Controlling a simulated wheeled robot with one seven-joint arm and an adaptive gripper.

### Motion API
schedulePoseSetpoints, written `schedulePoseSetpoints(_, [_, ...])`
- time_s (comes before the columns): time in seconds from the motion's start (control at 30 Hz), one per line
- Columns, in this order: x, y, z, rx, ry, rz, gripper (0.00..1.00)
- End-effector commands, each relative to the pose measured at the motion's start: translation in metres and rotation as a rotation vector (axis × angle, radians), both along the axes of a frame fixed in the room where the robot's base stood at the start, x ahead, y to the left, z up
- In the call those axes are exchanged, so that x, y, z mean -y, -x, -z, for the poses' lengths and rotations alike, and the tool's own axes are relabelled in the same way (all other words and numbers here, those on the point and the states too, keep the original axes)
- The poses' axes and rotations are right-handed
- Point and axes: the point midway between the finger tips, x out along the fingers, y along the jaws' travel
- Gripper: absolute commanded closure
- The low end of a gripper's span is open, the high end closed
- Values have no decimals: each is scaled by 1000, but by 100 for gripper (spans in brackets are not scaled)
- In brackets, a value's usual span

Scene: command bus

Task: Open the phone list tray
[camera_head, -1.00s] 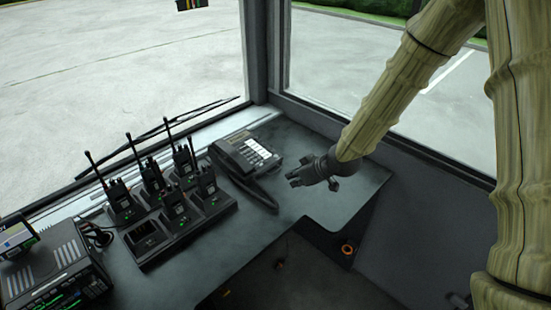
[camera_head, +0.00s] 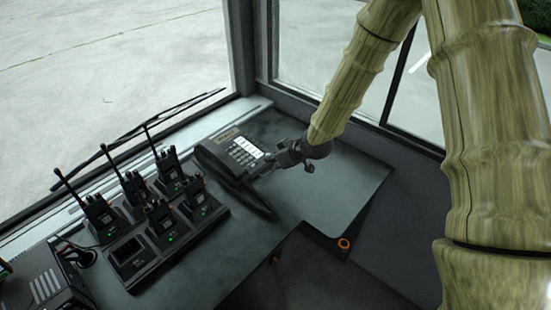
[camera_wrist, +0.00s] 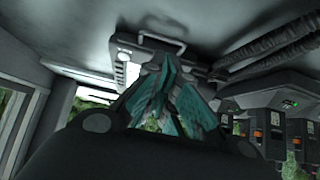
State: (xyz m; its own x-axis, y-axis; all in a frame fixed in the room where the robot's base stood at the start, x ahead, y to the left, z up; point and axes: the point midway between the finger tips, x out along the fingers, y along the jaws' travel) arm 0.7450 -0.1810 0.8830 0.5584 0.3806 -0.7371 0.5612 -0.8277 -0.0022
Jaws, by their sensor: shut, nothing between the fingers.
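The black desk phone (camera_head: 222,152), with white key labels, lies on the grey desk with its corded handset along its near side. In the wrist view the phone (camera_wrist: 125,50) is at the upper middle, seen tilted. A thin loop-like handle (camera_wrist: 165,45) shows at its edge; it may belong to the phone list tray, but I cannot tell how far the tray is out. My gripper (camera_head: 268,168) is at the phone's right edge, very near or touching it. In the wrist view its shut fingers (camera_wrist: 170,75) overlap the phone's edge and hold nothing.
A charger rack (camera_head: 130,259) with several upright handheld radios stands left of the phone, antennas sticking up. A radio unit (camera_head: 45,285) is at the lower left. Windows and a dark frame post close off the back. The desk right of my gripper (camera_head: 345,190) is clear.

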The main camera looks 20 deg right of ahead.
Motion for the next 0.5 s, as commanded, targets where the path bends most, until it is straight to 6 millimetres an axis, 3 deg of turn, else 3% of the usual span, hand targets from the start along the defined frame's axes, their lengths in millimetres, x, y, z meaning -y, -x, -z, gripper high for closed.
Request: schedulePoseSetpoints(0.5, [-22,-28,36,0,0,-4,100])
